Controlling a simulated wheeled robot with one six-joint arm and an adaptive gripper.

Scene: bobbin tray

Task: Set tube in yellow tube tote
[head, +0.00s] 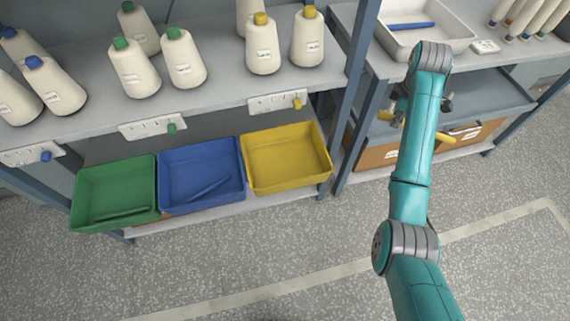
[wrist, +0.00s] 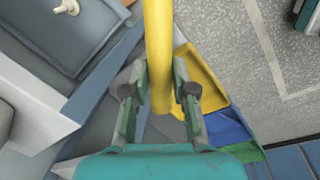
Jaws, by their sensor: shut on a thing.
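My gripper (wrist: 160,92) is shut on a yellow tube (wrist: 158,40), its fingers on either side of it. In the head view my arm hides most of the gripper, and ends of the yellow tube (head: 446,138) stick out on both sides of the arm, in front of the right-hand shelving. The yellow tote (head: 287,160) is the rightmost of three totes on the low shelf at left and looks empty. My gripper is to its right, apart from it. The yellow tote (wrist: 207,82) also shows beyond the gripper in the wrist view.
The blue tote (head: 190,165) holds a blue tube, and the green tote (head: 110,185) a green tube. Capped cones stand on the shelf above. A white tray (head: 450,35) with a blue tube sits at upper right. A shelf post (head: 357,85) stands between tote and gripper.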

